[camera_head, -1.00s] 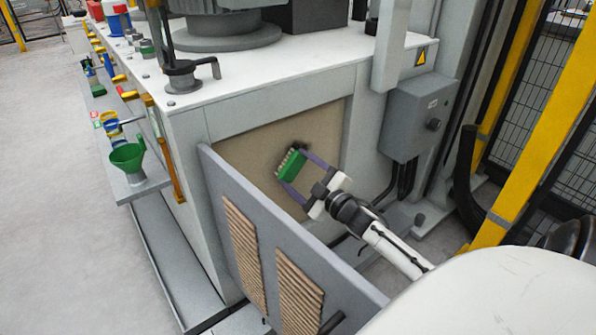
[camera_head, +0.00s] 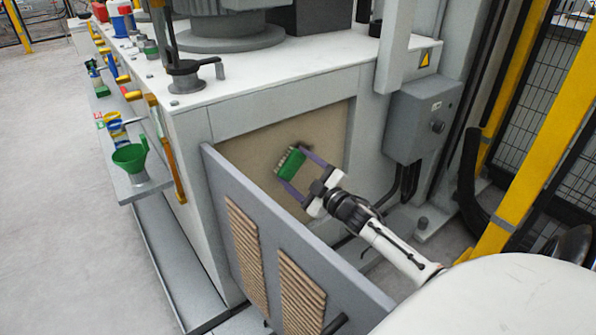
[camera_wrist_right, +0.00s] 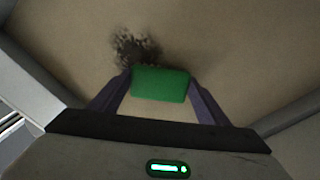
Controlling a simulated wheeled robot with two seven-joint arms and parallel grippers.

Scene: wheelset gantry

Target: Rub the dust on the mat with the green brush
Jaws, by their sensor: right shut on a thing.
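My right gripper (camera_head: 305,175) is shut on the green brush (camera_head: 291,163), with one finger on each side of its block. The brush's pale bristles face the tan mat (camera_head: 325,128) set in the side of the white cabinet. In the right wrist view the green brush (camera_wrist_right: 160,84) sits between the fingers, and the dark dust (camera_wrist_right: 134,48) lies on the mat just beyond it, up and to the left. I cannot tell whether the bristles touch the mat. In the head view the brush and gripper mostly hide the dust. My left gripper is not in view.
An open grey door (camera_head: 285,230) with ribbed pads stands left of my right arm. A grey switch box (camera_head: 418,118) is to the right, with a yellow post (camera_head: 520,190) beyond. A shelf on the left bears a green funnel (camera_head: 131,157).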

